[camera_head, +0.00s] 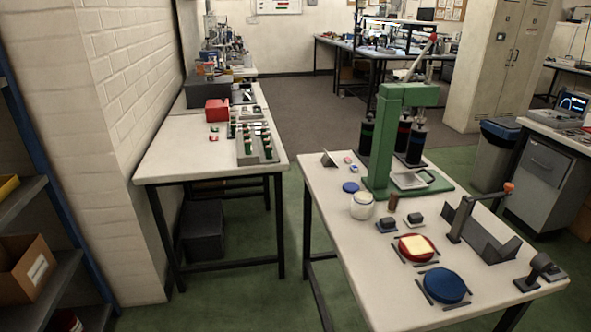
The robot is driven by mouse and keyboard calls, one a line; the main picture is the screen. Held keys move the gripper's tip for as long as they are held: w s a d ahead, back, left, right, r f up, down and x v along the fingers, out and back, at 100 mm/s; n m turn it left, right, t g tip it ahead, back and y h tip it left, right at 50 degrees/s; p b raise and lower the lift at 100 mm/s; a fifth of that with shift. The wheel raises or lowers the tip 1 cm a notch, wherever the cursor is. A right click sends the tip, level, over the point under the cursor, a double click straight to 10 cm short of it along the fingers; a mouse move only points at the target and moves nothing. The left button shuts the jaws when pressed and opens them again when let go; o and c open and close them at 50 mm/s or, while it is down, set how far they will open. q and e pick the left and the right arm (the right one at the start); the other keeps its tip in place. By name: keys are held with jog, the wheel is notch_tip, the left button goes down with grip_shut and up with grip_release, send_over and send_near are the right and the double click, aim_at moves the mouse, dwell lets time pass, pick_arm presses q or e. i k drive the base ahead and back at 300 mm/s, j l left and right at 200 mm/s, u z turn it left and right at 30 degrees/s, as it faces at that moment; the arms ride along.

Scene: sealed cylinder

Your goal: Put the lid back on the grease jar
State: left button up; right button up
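A small whitish jar (361,207), which looks like the grease jar, stands upright on the right-hand white table, left of the green press. Its top looks pale and uncovered. A small blue disc (350,187), likely the lid, lies flat on the table just behind the jar and slightly to its left, apart from it. Neither of my grippers shows in this view.
A green press (385,140) stands behind the jar. A brown cylinder (393,202) and small dark blocks (386,225) sit to its right. Red (415,246) and blue (444,286) round pieces lie nearer. A second table (190,150) is at left, across a floor gap.

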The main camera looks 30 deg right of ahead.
aim_at(362, 207)
jog(key=z, duration=1.3)
